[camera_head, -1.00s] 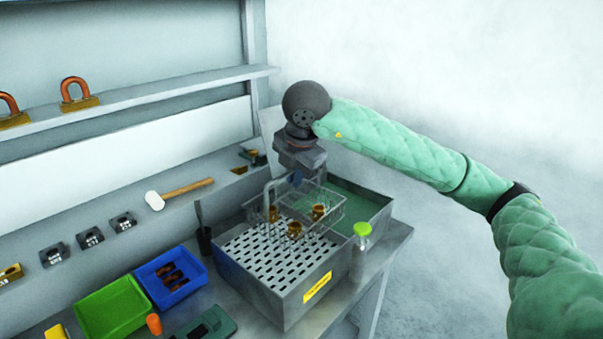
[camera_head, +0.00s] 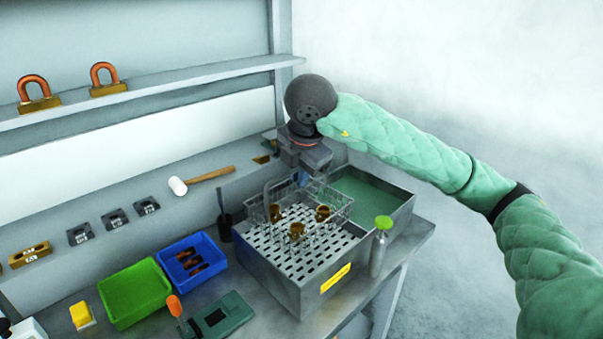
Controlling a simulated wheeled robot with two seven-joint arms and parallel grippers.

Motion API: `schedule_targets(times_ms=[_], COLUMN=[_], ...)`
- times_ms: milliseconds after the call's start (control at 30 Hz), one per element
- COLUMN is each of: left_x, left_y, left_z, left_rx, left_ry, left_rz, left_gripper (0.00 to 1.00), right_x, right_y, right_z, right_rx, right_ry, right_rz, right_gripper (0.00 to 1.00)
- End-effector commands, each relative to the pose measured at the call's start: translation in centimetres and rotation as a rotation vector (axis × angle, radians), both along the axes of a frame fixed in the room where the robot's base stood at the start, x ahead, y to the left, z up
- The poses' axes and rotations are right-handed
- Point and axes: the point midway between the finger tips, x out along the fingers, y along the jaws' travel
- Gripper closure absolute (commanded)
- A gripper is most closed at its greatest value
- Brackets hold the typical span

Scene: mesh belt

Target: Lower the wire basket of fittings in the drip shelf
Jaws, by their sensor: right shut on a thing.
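The wire basket (camera_head: 338,219) holds several brass-coloured fittings (camera_head: 297,231). It is at the back part of the perforated drip shelf (camera_head: 272,258), which tops a grey metal tank with a yellow label. The basket looks level and overlaps the shelf in the picture; I cannot tell whether its bottom touches it. My right gripper (camera_head: 300,178) points down at the basket's handle at the back and is shut on it; the fingertips are partly hidden by the gripper body and wires. My left gripper is not in view.
A green-liquid bath (camera_head: 365,194) adjoins behind the shelf. A green-capped bottle (camera_head: 379,245) stands close at the tank's right side. A dark cup with a brush (camera_head: 224,228) stands at its left. Blue (camera_head: 190,261) and green (camera_head: 134,293) trays lie further left.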

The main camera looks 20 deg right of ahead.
Motion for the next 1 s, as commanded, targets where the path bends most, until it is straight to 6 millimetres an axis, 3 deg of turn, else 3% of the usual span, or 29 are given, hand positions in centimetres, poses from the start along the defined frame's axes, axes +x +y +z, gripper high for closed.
schedule_targets(times_ms=[1000], left_x=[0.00], left_y=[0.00], left_z=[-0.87], left_rx=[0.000], left_ry=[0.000], left_rz=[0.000], left_gripper=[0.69], right_x=[-0.09], right_y=[-0.15], right_z=[0.11], right_rx=[0.000], right_ry=[-0.001], right_rz=[0.000], right_gripper=[1.00])
